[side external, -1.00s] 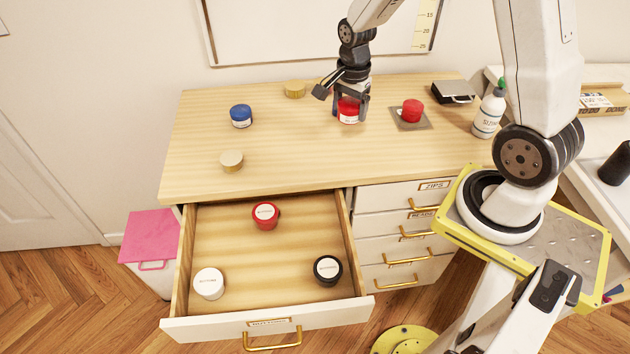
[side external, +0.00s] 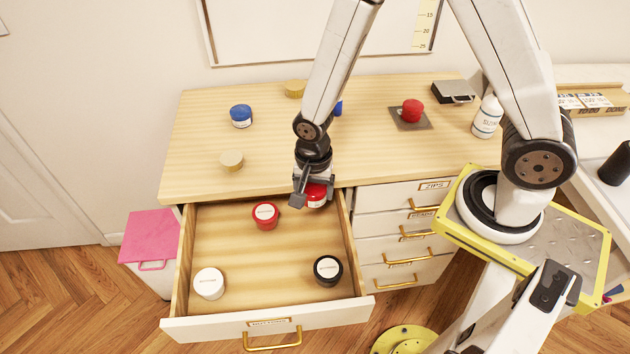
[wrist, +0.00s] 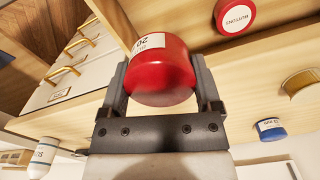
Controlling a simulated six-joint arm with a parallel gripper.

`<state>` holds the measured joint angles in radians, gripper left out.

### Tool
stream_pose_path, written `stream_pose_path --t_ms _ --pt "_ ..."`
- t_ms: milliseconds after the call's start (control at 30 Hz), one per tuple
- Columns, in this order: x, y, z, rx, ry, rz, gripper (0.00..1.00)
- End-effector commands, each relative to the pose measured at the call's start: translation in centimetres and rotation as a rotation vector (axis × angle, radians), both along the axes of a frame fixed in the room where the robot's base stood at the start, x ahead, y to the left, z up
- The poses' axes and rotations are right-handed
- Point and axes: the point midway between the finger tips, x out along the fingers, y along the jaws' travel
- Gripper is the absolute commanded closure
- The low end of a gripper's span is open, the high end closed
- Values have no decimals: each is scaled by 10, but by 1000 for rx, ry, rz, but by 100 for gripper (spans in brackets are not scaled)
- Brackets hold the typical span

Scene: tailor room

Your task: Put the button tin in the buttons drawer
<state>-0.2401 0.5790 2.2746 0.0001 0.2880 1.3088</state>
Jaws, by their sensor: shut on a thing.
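My gripper (side external: 313,196) is shut on a red tin (side external: 317,190). The tin also fills the middle of the wrist view (wrist: 160,75), held between both fingers. Its white label shows "20"; the rest is hard to read. The tin hangs over the back right of the open buttons drawer (side external: 225,323), near the desk's front edge, apart from the drawer floor. In the drawer are a red tin (side external: 265,216) at the back, a white tin (side external: 208,284) front left and a black tin (side external: 328,270) front right.
The drawer's middle is clear. Shut drawers (side external: 400,225) stand at right.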

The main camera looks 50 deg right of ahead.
Motion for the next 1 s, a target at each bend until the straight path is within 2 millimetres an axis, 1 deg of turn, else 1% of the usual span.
stream_pose_path --t_ms 33,200,333,500,767,867,1000 --pt "-8 11 -5 -1 3 37 83" --pt "-30 40 -18 -1 3 142 83" --pt "-46 56 -26 -1 2 208 83" --pt "-60 68 -33 -1 2 264 83" --pt "-65 72 -35 0 -1 285 83" --pt "-64 73 -36 0 -1 284 83" --pt "-57 75 -39 0 0 283 83"
